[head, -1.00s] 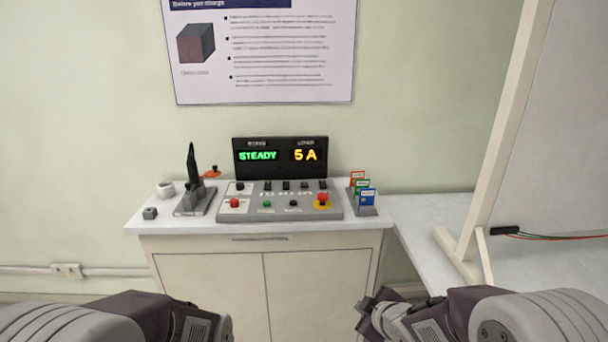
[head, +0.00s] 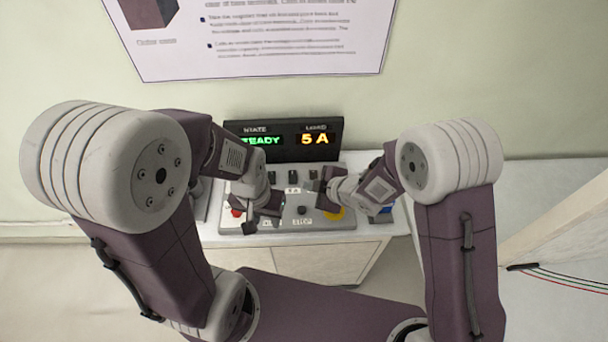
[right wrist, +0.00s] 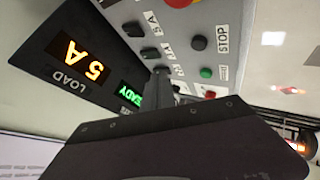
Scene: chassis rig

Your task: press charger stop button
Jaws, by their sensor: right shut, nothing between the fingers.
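The grey charger panel (head: 285,222) stands on the white cabinet. A black button (head: 302,210) sits above the STOP label on its front part; in the right wrist view the black button (right wrist: 198,42) is beside the word STOP (right wrist: 223,38). My right gripper (head: 320,188) is shut and empty over the panel's right half, behind and right of that button. Its narrow fingers (right wrist: 160,78) point at the panel in the right wrist view, apart from the button. My left gripper (head: 262,216) is over the panel's left half; its jaw opening is unclear.
A black display (head: 283,141) behind the panel reads 5 A, with its state word partly covered. A red knob on a yellow base (head: 334,214) is right of the STOP button. Green (right wrist: 205,72) and red (right wrist: 210,94) buttons are nearby.

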